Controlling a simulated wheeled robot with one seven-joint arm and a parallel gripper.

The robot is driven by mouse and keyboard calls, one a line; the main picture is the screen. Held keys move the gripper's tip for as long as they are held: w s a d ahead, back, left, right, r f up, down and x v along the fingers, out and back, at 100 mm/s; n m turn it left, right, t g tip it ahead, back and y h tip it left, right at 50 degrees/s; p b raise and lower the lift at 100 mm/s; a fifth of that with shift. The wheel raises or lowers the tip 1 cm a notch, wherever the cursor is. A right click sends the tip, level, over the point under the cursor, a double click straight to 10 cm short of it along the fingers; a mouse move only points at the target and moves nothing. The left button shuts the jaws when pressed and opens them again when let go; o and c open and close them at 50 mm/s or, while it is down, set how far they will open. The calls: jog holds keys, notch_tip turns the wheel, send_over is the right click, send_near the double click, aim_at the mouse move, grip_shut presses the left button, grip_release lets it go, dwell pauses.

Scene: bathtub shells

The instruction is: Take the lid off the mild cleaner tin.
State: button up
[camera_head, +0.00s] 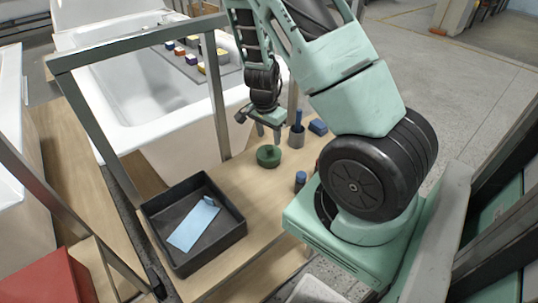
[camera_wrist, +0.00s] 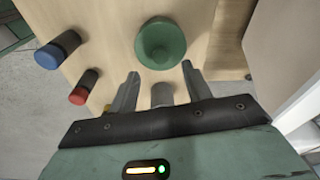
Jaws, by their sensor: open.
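A round green tin with a small raised middle (camera_head: 268,156) stands on the wooden bench top. It also shows in the wrist view (camera_wrist: 160,43), seen from above, just beyond my fingertips. No label can be read, so I cannot confirm that it is the mild cleaner tin. Its lid seam cannot be made out. My gripper (camera_head: 260,131) is open and empty above the green tin. In the wrist view its two fingers (camera_wrist: 160,72) are spread apart and do not touch the tin.
A red-topped container (camera_wrist: 84,87) shows in the wrist view. A black tray (camera_head: 233,222) holds a light-blue cloth-like item (camera_head: 193,224). A metal frame (camera_head: 217,95) rises beside the bench.

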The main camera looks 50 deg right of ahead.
aim_at(269, 147)
notch_tip(269, 147, down, 5)
jog(key=shift+w+d+f+b, duration=0.1)
jog(key=shift+d+f+b, duration=0.05)
jog(key=shift+b, duration=0.35)
grip_shut()
